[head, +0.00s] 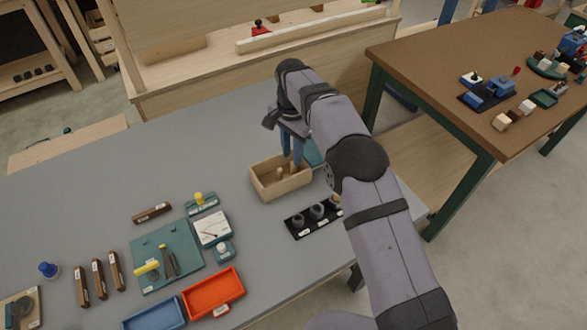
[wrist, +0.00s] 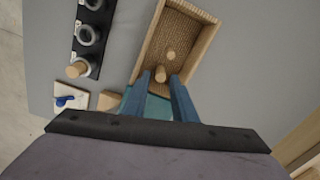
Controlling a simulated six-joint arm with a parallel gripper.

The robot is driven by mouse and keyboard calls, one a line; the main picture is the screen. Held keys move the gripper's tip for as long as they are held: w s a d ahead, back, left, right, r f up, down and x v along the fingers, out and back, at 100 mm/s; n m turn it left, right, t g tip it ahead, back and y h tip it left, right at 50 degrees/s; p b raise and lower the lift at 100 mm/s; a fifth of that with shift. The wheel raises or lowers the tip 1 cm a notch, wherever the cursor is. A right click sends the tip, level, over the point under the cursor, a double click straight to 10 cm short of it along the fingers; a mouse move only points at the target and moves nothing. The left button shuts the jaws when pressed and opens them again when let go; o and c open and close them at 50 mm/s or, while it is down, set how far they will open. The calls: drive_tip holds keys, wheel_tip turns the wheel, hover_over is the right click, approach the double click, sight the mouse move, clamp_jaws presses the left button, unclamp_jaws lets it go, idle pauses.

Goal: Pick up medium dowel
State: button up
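Two light wooden dowels stand in the open wooden box: one dowel (head: 279,174) on the left and another near my fingers (head: 292,169). In the wrist view, one dowel (wrist: 160,74) shows between my fingertips, with a gap on each side, and the other (wrist: 170,55) lies farther into the box. I cannot tell which is the medium one. My gripper (head: 292,162) is open and points down over the box, its blue fingers (wrist: 160,78) apart. A third dowel (wrist: 77,69) stands at the black holder's end, outside the box.
The wooden box (head: 262,188) has raised walls around the fingers. The black holder (head: 296,231) with grey rings stands in front of it. A teal piece (head: 313,153) lies behind the box. A red tray (head: 213,292) and a teal board (head: 150,245) lie to the left.

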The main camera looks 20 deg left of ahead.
sight(294, 168)
drive_tip(key=shift+w+d+f+p, duration=0.15)
drive_tip(key=shift+f+p, duration=0.5)
drive_tip(key=shift+f, duration=0.75)
drive_tip(key=shift+w+f+p, duration=0.25)
drive_tip(key=shift+f+p, duration=0.4)
drive_tip(key=shift+f, duration=1.45)
clamp_jaws()
